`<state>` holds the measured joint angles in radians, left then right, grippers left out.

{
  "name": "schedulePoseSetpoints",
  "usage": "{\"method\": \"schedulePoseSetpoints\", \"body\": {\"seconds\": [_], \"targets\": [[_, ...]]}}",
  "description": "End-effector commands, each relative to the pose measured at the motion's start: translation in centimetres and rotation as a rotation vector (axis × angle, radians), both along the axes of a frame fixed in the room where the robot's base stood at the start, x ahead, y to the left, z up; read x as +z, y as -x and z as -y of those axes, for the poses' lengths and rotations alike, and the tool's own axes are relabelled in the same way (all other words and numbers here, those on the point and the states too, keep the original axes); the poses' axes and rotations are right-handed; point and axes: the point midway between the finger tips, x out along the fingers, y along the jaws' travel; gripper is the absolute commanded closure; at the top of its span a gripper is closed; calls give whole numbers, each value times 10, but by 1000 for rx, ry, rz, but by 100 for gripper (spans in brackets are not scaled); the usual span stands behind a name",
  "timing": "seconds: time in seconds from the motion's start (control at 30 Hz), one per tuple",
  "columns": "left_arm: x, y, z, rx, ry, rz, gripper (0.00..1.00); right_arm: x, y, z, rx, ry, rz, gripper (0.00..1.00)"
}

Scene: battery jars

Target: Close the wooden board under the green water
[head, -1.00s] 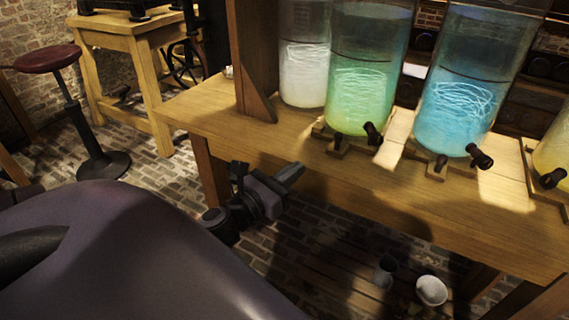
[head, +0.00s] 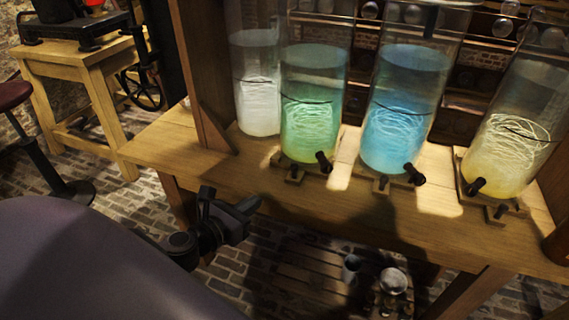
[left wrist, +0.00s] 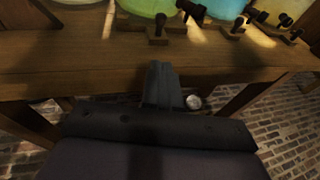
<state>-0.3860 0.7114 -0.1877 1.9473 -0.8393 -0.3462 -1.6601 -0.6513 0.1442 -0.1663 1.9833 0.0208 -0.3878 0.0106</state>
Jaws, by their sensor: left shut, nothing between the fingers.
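The jar of green water (head: 313,115) stands on the wooden table (head: 215,170), between the white jar and the blue jar. Under it is a small wooden board (head: 292,174) with a dark knob, jutting toward the table's front edge. A dark tap (head: 324,161) sticks out low on the jar. In the left wrist view the board (left wrist: 158,38) shows near the top, just beyond the fingers. My left gripper (head: 250,206) is shut and empty, in front of the table's edge and apart from the board. My right gripper is not in view.
The blue jar (head: 405,110) and yellow jar (head: 510,140) stand to the right, with boards and taps jutting forward. The white jar (head: 257,85) is at left. A wooden post (head: 200,75) rises beside it. Cups (head: 393,281) stand on a low slatted shelf below.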

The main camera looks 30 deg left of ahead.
Motion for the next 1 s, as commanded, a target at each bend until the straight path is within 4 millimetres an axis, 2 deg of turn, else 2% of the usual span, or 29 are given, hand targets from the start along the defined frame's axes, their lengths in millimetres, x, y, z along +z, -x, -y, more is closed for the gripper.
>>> {"method": "schedulePoseSetpoints", "body": {"seconds": [0.27, 0.9, 1.0], "targets": [[-3, -11, -1, 4, -3, -8, 100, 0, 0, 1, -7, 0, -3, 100], [-24, -96, 2, 4, -2, -8, 100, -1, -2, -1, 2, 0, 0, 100], [-22, -109, 3, 3, -3, -6, 100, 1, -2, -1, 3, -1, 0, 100]]}}
